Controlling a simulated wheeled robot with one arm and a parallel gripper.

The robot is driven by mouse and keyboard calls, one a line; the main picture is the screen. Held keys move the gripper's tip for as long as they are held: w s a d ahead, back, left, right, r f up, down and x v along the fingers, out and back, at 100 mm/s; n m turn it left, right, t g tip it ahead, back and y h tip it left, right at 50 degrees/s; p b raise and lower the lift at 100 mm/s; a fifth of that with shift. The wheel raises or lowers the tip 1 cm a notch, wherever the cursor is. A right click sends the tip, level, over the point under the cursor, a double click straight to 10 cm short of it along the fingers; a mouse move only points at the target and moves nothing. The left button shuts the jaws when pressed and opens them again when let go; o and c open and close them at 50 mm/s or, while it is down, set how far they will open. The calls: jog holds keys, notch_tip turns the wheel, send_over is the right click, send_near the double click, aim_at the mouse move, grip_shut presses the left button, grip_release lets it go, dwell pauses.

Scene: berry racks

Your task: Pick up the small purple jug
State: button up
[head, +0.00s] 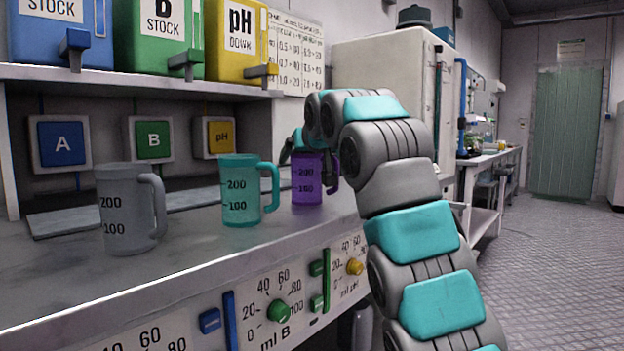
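The small purple jug (306,185) stands upright on the grey counter (190,250), toward its right end. It has black 200 and 100 marks, and its handle is on the right, partly hidden by my arm. My gripper (306,158) is at the top of the purple jug, with dark finger parts showing at its left and near its handle side. My wrist hides much of the gripper, so I cannot tell whether it touches or grips the jug. A teal jug (239,192) stands left of it, and a grey translucent jug (125,210) stands further left.
A shelf above holds blue, green and yellow stock containers (237,40). Buttons A, B and pH (220,138) are on the back wall. Dials and levers (278,311) line the counter's front panel. A white cabinet (385,75) stands behind my arm. Open floor (550,250) lies to the right.

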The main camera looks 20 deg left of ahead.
jog(key=c, duration=1)
jog(key=shift+o, duration=0.2)
jog(key=shift+r, duration=0.2)
